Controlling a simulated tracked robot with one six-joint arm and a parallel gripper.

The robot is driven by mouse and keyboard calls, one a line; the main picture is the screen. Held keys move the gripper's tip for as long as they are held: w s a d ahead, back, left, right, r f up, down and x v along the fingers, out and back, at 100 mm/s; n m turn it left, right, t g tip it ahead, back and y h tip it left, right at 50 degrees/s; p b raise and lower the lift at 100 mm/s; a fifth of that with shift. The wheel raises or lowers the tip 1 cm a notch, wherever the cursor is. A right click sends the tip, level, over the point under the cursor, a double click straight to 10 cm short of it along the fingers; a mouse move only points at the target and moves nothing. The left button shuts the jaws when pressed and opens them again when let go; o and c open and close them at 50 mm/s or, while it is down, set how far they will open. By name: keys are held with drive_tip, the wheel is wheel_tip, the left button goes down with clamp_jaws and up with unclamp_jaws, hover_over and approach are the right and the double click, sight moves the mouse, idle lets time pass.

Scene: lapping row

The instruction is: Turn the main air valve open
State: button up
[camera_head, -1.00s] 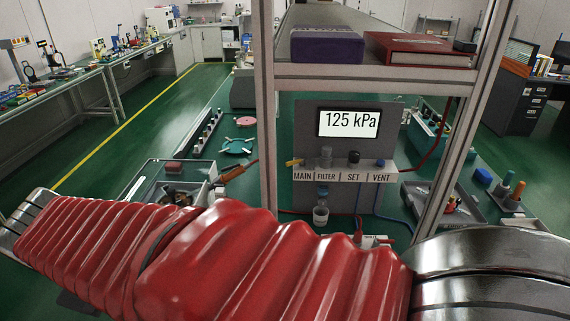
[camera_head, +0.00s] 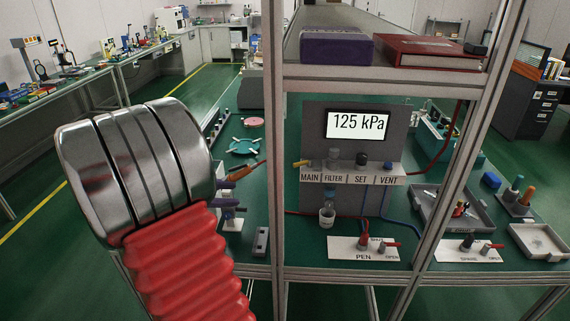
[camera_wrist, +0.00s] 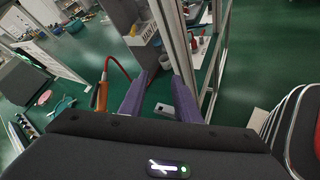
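The main air valve (camera_head: 300,163) has a small yellow lever above the MAIN label, at the left end of the panel's grey ledge. The lever points left, roughly level. The display (camera_head: 358,123) above reads 125 kPa. My gripper (camera_head: 230,204) shows partly as purple fingers left of the frame post, below and left of the valve, apart from it. In the wrist view my gripper (camera_wrist: 160,78) has its two purple fingers spread with nothing between them. The MAIN label (camera_wrist: 150,34) shows beyond the fingertips there.
A metal frame post (camera_head: 278,150) stands just left of the panel.

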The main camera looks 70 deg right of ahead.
sight(299, 164)
drive_tip(key=s+d+f+n+g+h, duration=0.1)
drive_tip(key=d+g, duration=0.1)
drive_tip(key=d, duration=0.5)
drive_tip(key=s+d+f+n+g+h, duration=0.1)
drive_tip(key=s+d+g, duration=0.1)
drive_tip(key=d, duration=0.4)
drive_tip(key=shift+s+d+f+n+g+h, duration=0.3)
drive_tip(key=shift+d+f, duration=0.05)
drive_tip(key=shift+f, duration=0.05)
drive_tip(key=x, duration=1.4)
drive_tip(key=shift+w+a, duration=0.1)
clamp_jaws()
